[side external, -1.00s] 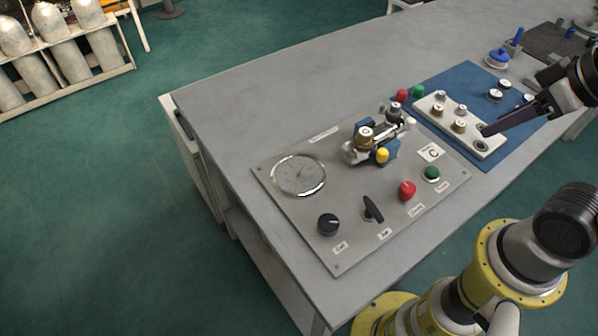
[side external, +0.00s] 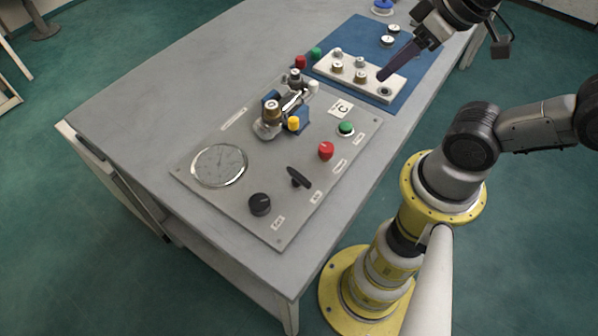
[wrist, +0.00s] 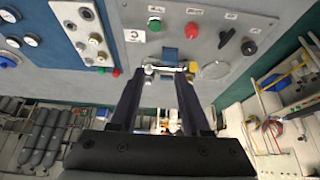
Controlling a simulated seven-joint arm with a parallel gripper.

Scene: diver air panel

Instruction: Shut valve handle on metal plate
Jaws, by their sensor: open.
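The grey metal plate (side external: 235,135) lies on the table with a round gauge, knobs and a valve assembly (side external: 283,112) with brass and yellow parts. A black lever handle (side external: 298,177) sits near its front edge, set at an angle, between a black knob and a red knob; it also shows in the wrist view (wrist: 227,38). My gripper (side external: 386,74) is open and empty. In the side view its fingers appear over the right end of a white block, apart from the plate. In the wrist view, the valve assembly shows beyond the open fingers (wrist: 160,80).
The white block (side external: 350,81) with several brass fittings sits on a blue mat (side external: 432,57) beyond the plate. The plate also bears a gauge (side external: 219,166), a black knob (side external: 260,204), a red knob (side external: 326,150) and a green button (side external: 346,128). The table's left side is clear.

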